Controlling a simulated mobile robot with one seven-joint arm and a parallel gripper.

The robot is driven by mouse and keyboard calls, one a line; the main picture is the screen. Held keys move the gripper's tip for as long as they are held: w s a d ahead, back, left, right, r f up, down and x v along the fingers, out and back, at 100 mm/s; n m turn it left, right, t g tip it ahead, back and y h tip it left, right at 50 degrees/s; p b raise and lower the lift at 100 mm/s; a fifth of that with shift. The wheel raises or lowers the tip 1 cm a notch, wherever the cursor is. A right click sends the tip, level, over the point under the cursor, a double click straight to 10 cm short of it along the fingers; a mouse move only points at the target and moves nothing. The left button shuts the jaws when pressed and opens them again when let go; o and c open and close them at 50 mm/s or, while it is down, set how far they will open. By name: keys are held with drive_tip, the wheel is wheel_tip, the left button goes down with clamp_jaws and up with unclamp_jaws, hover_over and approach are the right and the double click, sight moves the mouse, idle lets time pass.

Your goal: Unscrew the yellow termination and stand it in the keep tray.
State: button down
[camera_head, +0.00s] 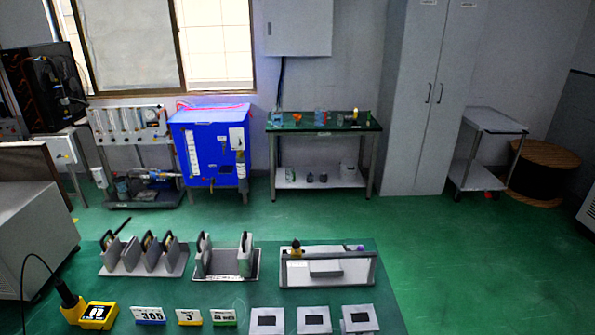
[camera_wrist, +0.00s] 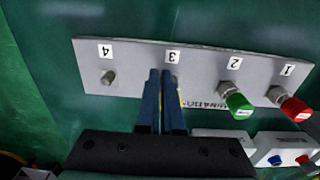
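In the wrist view a grey panel (camera_wrist: 128,57) carries ports marked 4, 3, 2 and 1, upside down. A small yellow sliver (camera_wrist: 182,99) shows at port 3, just right of my right finger; it is probably the yellow termination, mostly hidden. My gripper (camera_wrist: 160,72) has its two blue fingers close together at port 3, with a narrow gap. Whether they pinch anything is hidden. A green termination (camera_wrist: 238,103) sits at port 2 and a red one (camera_wrist: 294,107) at port 1. Port 4 has a bare metal connector (camera_wrist: 108,77). I cannot pick out the keep tray for certain.
Pale boxes (camera_wrist: 284,147) with blue and red parts stand close below ports 1 and 2.

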drive_tip(key=r+p, duration=0.5)
drive_tip(key=p, duration=0.1)
drive_tip(key=shift+s+r, duration=0.2)
drive_tip(key=shift+r, duration=0.2)
drive_tip(key=shift+a, duration=0.1)
drive_tip(key=a+f+m+b, duration=0.1)
drive_tip(key=m+b, duration=0.1)
drive_tip(key=a+f+m+b, duration=0.1)
drive_tip(key=m+b, duration=0.1)
drive_tip(key=b, duration=0.1)
drive_tip(key=a+f+m+b, duration=0.1)
drive_tip(key=m+b, duration=0.1)
drive_tip(key=b, duration=0.1)
drive_tip(key=shift+w+a+f, duration=0.3)
drive_tip(key=shift+w, duration=0.1)
drive_tip(key=shift+f+b, duration=0.85)
drive_tip(key=shift+f, duration=0.4)
drive_tip(key=shift+w+d+r, duration=0.1)
drive_tip(key=shift+w+d, duration=0.2)
drive_tip(key=shift+d, duration=0.1)
